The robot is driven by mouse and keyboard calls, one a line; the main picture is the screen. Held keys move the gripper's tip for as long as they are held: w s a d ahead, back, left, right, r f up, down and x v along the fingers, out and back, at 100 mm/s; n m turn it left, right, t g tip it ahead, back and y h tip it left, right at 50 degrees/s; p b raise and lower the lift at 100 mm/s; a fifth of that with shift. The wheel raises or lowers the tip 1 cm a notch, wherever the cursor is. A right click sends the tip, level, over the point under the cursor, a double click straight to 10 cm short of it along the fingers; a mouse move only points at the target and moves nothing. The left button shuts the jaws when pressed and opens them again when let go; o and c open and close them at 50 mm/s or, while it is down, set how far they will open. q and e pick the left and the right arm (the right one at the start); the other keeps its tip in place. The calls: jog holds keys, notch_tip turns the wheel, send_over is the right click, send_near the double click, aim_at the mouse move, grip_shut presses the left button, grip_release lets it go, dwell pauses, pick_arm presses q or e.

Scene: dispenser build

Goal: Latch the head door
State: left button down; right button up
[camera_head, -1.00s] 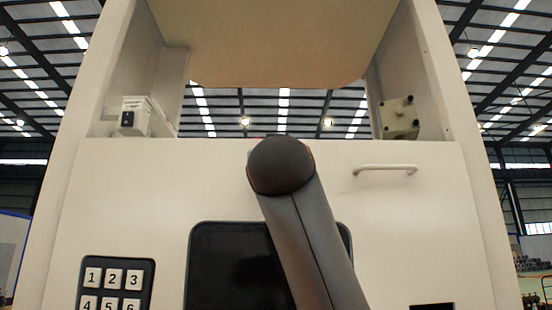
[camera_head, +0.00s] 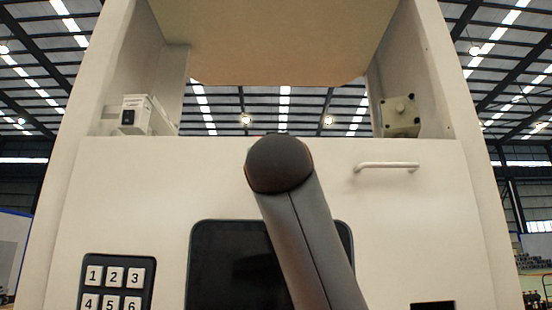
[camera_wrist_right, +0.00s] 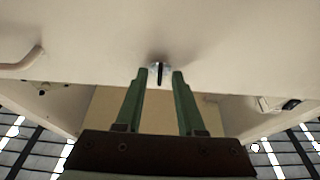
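The head door (camera_head: 410,220) is a pale panel across the front of the dispenser, with a light handle (camera_head: 387,166) at its upper right. A dark-grey arm link of mine covers part of the panel in the head view. In the right wrist view, a small silver latch or lock (camera_wrist_right: 160,73) with a dark vertical slot or key sits on the pale panel. My right gripper (camera_wrist_right: 160,75) has two green fingers, apart, one on each side of it; I cannot tell whether they touch it. The handle also shows in the right wrist view (camera_wrist_right: 22,62). My left gripper is not in view.
A keypad (camera_head: 116,285) and a dark screen (camera_head: 225,265) are on the lower front. Above the panel is an open bay with a white box (camera_head: 135,115) at left and a beige box (camera_head: 401,117) at right. Side posts flank the bay.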

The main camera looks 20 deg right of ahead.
jog(key=b+v, duration=0.5)
jog(key=v, duration=0.7)
jog(key=shift+s, duration=0.2)
jog(key=shift+a+f, duration=0.1)
jog(key=shift+f, duration=0.05)
